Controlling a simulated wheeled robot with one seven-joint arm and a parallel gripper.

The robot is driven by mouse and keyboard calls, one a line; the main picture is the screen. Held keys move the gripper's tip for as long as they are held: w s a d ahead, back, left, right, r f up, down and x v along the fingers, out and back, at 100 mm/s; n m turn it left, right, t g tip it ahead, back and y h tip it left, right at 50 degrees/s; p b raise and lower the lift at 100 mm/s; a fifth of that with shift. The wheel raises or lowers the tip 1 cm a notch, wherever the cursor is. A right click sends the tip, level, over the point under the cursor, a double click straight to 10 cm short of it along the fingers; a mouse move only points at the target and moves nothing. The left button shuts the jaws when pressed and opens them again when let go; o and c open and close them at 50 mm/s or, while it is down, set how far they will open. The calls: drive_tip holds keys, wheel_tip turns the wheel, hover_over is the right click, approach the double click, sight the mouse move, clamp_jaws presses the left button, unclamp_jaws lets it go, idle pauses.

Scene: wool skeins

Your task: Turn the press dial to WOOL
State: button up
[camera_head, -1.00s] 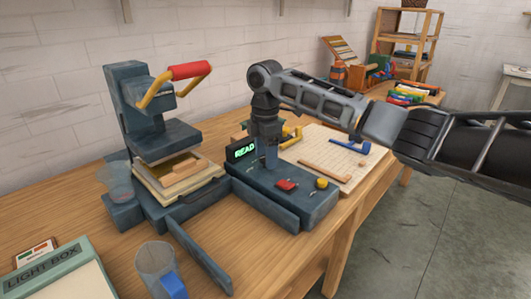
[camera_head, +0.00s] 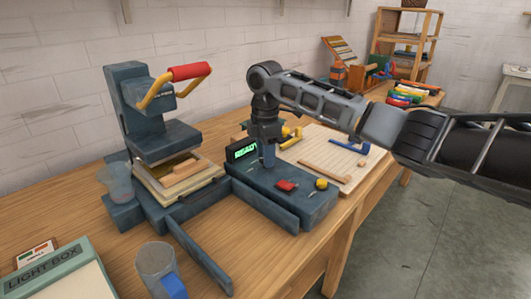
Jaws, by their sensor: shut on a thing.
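The blue-grey press (camera_head: 138,100) stands on the wooden bench, with a red-gripped yellow lever (camera_head: 190,72) raised at its top. Its low control box (camera_head: 300,202) is to the right. A small screen (camera_head: 243,149) on the box shows green letters, READY, its right end close to my gripper. My gripper (camera_head: 268,160) points down at the box's back part, just right of the screen, and is shut on the dial. The dial and its markings are hidden behind the fingers, so its setting cannot be read. A red button (camera_head: 287,185) and a yellow knob (camera_head: 321,184) sit nearer the front.
A pale board (camera_head: 335,155) with yellow and blue tools lies behind the box. A wooden shelf (camera_head: 408,45) stands at the back right.

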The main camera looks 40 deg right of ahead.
drive_tip(key=shift+r, duration=0.15)
drive_tip(key=m+p, duration=0.2)
drive_tip(key=p, duration=0.1)
drive_tip(key=shift+a+r, duration=0.1)
drive_tip(key=m+p, duration=0.3)
drive_tip(key=p, duration=0.1)
drive_tip(key=shift+m, duration=0.3)
drive_tip(key=m+p, duration=0.4)
drive_tip(key=shift+m+p, duration=0.9)
drive_tip(key=shift+f, duration=0.25)
drive_tip(key=o, duration=1.1)
drive_tip(key=shift+c, duration=0.2)
